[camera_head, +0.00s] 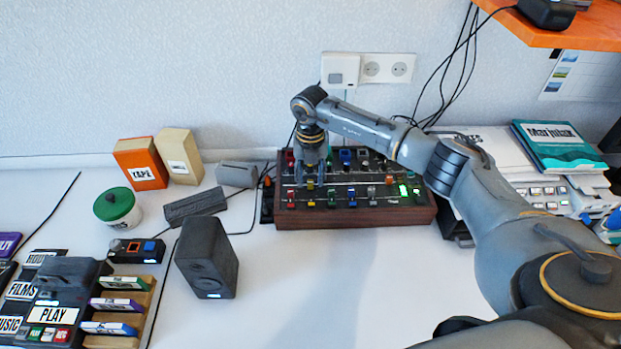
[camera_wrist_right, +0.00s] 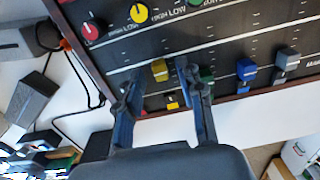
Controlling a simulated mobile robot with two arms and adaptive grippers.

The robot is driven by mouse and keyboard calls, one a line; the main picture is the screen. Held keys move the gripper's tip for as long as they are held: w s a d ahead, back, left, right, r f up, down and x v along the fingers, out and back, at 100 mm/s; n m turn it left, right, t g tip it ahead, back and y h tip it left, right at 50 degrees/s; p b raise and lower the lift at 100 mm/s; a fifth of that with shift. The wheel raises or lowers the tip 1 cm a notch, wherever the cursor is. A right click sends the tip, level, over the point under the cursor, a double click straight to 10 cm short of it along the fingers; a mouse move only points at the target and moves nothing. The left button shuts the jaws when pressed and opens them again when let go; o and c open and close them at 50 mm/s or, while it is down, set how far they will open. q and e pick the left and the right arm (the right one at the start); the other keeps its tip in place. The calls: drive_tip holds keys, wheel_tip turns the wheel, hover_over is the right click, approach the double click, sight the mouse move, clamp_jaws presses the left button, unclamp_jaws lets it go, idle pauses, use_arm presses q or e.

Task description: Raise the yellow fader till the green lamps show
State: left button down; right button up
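The mixer (camera_head: 345,214) is a dark console with a wooden frame by the wall. The yellow fader (camera_wrist_right: 160,70) has a small yellow cap in a slot, above a yellow label (camera_wrist_right: 172,104) on the front edge; its cap also shows in the head view (camera_head: 310,186). My right gripper (camera_head: 311,181) points down over the mixer's left part. In the right wrist view its fingers (camera_wrist_right: 158,82) are apart, one on each side of the cap with gaps showing. My left gripper is out of view.
Green (camera_wrist_right: 205,82) and blue (camera_wrist_right: 246,70) faders stand to the right of the yellow one. A black speaker (camera_head: 207,258) stands front left of the mixer. A stack with a teal book (camera_head: 556,143) lies to the right. The table in front is clear.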

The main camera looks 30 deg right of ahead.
sight(311, 182)
wheel_tip(311, 182, up, 11)
idle(0.3)
drive_tip(key=shift+r, duration=0.1)
